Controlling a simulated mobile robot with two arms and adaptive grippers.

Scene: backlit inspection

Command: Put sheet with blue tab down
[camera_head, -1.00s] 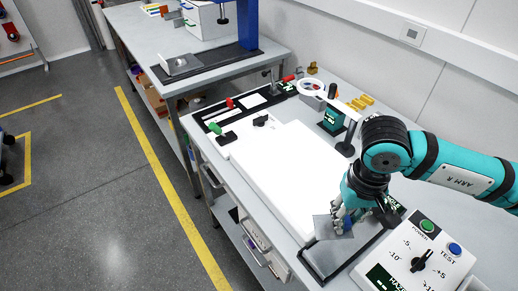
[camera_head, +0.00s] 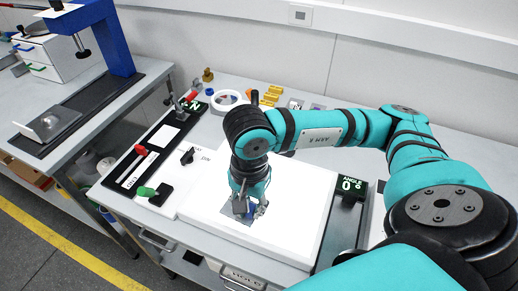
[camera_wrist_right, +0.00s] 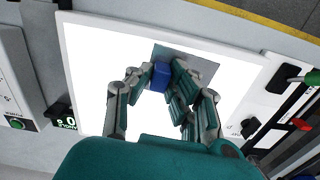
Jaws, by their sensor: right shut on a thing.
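My right gripper (camera_head: 250,208) is shut on the blue tab (camera_wrist_right: 160,76) of a thin grey sheet (camera_head: 236,223). The sheet is over the white glowing light panel (camera_head: 300,218), near its front edge in the head view. In the right wrist view the grey sheet (camera_wrist_right: 203,65) extends beyond the tab, with bright panel (camera_wrist_right: 90,55) around it. I cannot tell whether the sheet touches the panel or hovers just above it. The fingers hide part of the tab in the head view. My left gripper is not in view.
A ring magnifier (camera_head: 226,98) and yellow pieces (camera_head: 271,94) are behind. A blue stand (camera_head: 110,40) is on the left bench.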

